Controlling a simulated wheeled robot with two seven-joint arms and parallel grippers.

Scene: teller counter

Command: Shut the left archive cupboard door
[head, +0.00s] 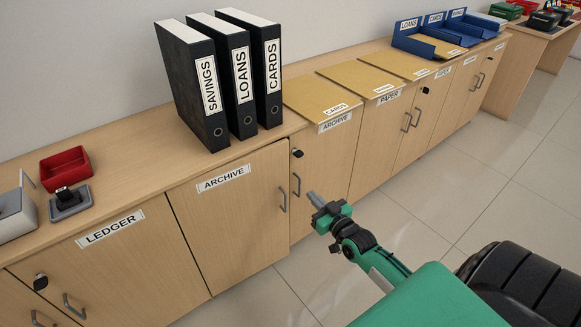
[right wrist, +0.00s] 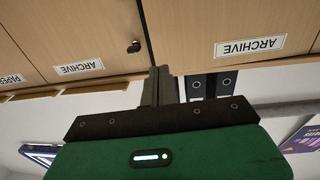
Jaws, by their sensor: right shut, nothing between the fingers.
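The left archive cupboard door (head: 232,225) is light wood with an ARCHIVE label at its top and a grey bar handle (head: 283,199) near its right edge. It looks nearly flush, with its right edge seeming to stand slightly proud; I cannot tell whether it is fully shut. It also shows in the right wrist view (right wrist: 225,22), upside down. My right gripper (head: 313,199) is shut and empty, just right of that handle, in front of the neighbouring archive door (head: 325,165). I see no clear contact with either door. My left gripper is out of view.
Black binders (head: 232,75) stand on the counter above the doors, with tan folders (head: 322,97) to their right. A ledger cupboard (head: 110,265) is at the left. The tiled floor (head: 440,195) in front of the right-hand cupboards is clear.

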